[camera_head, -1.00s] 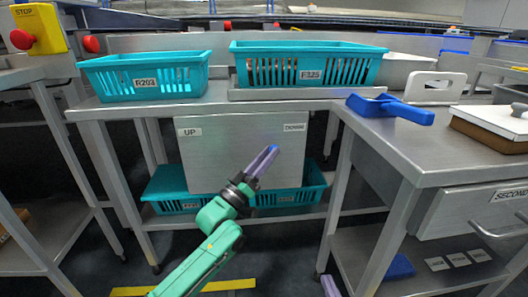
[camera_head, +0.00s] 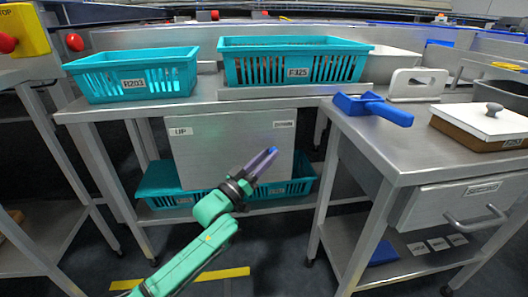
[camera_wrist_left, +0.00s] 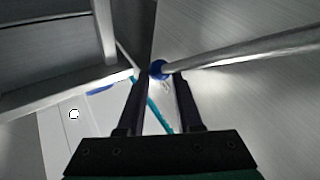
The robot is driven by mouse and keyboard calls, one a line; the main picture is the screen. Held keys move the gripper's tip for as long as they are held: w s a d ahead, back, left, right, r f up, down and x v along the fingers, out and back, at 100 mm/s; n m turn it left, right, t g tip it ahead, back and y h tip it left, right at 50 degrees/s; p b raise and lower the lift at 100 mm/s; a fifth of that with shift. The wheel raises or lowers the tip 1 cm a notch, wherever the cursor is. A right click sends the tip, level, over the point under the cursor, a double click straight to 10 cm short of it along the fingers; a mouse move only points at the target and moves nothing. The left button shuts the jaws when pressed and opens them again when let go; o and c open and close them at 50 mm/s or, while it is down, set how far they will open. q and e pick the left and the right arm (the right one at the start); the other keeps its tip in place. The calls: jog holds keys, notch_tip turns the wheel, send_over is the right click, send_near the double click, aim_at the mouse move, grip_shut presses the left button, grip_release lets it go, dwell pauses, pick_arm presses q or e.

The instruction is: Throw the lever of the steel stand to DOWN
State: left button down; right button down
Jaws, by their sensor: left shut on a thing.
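The steel stand (camera_head: 225,155) is a grey box panel below the worktop, with a label UP (camera_head: 181,132) at its upper left and a label too small to read (camera_head: 284,124) at its upper right. My left gripper (camera_head: 268,158) is in front of the panel's right half, below the right label. In the left wrist view the lever (camera_wrist_left: 240,51) is a steel rod coming in from the right, ending in a blue knob (camera_wrist_left: 157,69). The left gripper (camera_wrist_left: 160,85) is shut on this lever end. My right gripper is not in view.
Teal crates (camera_head: 130,88) and (camera_head: 330,72) stand on the worktop, with more on the shelf below. A blue scoop (camera_head: 370,106), a white board (camera_head: 418,86) and a lidded box (camera_head: 480,125) are on the right table (camera_head: 390,145), whose corner is right of my left arm.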

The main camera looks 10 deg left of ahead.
pick_arm(q)
jog(key=shift+d+f+m+g+p, duration=0.4)
jog(key=shift+f+g+p, duration=0.25)
jog(key=shift+f, duration=0.1)
jog(key=c, duration=0.9)
grip_release()
jog(key=o, duration=0.3)
jog(key=shift+w+d, duration=0.1)
jog(key=shift+r, duration=0.1)
